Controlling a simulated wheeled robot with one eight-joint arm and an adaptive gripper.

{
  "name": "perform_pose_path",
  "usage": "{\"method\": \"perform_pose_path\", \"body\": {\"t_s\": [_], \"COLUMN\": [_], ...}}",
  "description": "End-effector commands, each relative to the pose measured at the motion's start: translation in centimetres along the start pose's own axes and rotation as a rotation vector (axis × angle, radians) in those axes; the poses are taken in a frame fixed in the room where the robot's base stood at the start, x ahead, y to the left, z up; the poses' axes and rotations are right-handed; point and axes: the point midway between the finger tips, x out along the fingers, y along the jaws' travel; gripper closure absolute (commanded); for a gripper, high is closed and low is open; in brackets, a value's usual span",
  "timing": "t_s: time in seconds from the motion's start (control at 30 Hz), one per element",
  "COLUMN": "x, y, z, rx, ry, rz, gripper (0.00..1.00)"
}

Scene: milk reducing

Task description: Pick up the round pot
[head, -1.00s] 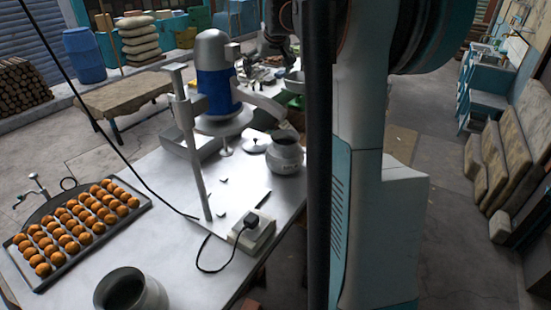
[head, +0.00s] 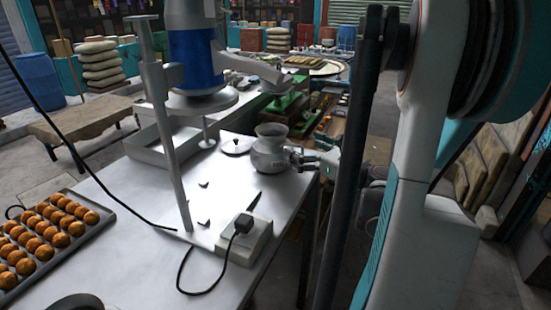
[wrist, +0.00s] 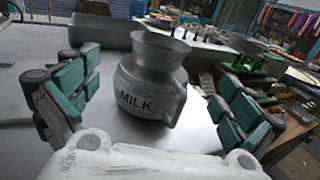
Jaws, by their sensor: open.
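The round pot (head: 270,150) is a grey metal pot with a flared neck, standing upright on the metal table near its right edge. In the wrist view the pot (wrist: 150,85) shows the word MILK and sits between the spread fingers. My gripper (head: 300,158) is at the right side of the pot in the head view. In the wrist view my gripper (wrist: 150,100) is open, with one teal-padded finger on each side of the pot and a visible gap to each. The pot's far side is hidden.
A blue and silver machine (head: 195,60) stands left of the pot. A lid (head: 237,146) lies close by on the table. A white box (head: 245,238) with a black cable is in front. A tray of orange balls (head: 45,235) is at left.

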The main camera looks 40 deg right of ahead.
Motion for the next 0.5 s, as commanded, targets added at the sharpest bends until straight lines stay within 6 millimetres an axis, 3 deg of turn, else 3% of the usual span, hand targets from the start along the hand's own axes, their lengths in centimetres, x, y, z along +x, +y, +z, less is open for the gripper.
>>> {"method": "perform_pose_path", "body": {"t_s": [0.3, 0.5], "x": [5.7, 7.9], "y": [0.1, 0.0], "z": [0.0, 0.1], "rx": [0.004, 0.003], "ry": [-0.002, -0.001], "rz": [0.004, 0.002], "gripper": [0.00, 0.00]}}
